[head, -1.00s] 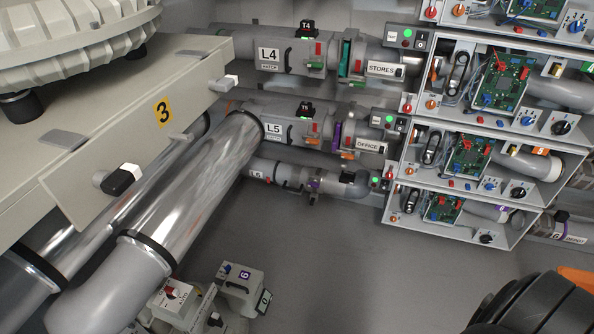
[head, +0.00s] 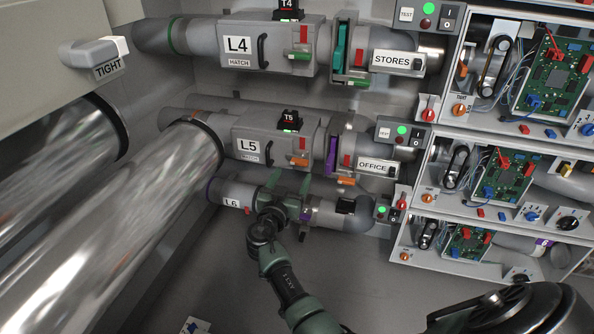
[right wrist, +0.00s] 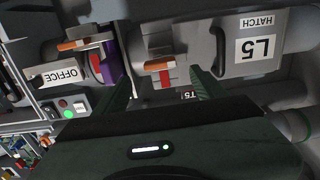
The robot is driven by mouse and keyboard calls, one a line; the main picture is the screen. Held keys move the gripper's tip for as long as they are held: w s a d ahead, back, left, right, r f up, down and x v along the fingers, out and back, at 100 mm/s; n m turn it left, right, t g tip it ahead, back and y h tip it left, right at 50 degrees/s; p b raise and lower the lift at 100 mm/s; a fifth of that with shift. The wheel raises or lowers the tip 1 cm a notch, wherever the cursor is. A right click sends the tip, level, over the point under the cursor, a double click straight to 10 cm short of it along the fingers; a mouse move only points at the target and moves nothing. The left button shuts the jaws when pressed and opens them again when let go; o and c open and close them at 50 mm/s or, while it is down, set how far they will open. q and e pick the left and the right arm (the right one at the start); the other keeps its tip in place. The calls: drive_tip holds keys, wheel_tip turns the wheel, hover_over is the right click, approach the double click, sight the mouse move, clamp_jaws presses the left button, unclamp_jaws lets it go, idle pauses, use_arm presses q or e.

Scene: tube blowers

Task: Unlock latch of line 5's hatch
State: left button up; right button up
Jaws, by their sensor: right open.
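The line 5 hatch (head: 247,133) is a grey box on the pipe, with an L5 label and a black handle. At its right end is the latch, with an orange handle (head: 299,161) and a red tab (head: 303,143). My right gripper (head: 288,183) is open and empty just below the latch, fingers pointing up. In the right wrist view, the picture is upside down; the orange handle (right wrist: 158,65) and red tab (right wrist: 165,78) show beyond and between the open fingers (right wrist: 163,88). No contact is visible. My left gripper is not in view.
Right of the hatch are a purple ring (head: 332,155), a second orange handle (head: 346,181) and the OFFICE label (head: 373,166). The L4 pipe (head: 190,37) runs above and the L6 pipe (head: 232,194) below, partly behind my arm. Large shiny pipes (head: 110,230) stand at left.

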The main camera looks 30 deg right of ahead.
sight(298, 165)
drive_tip(key=x, duration=0.5)
drive_tip(key=shift+w+d+f, duration=0.1)
drive_tip(key=shift+w+d, duration=0.15)
drive_tip(key=c, duration=1.4)
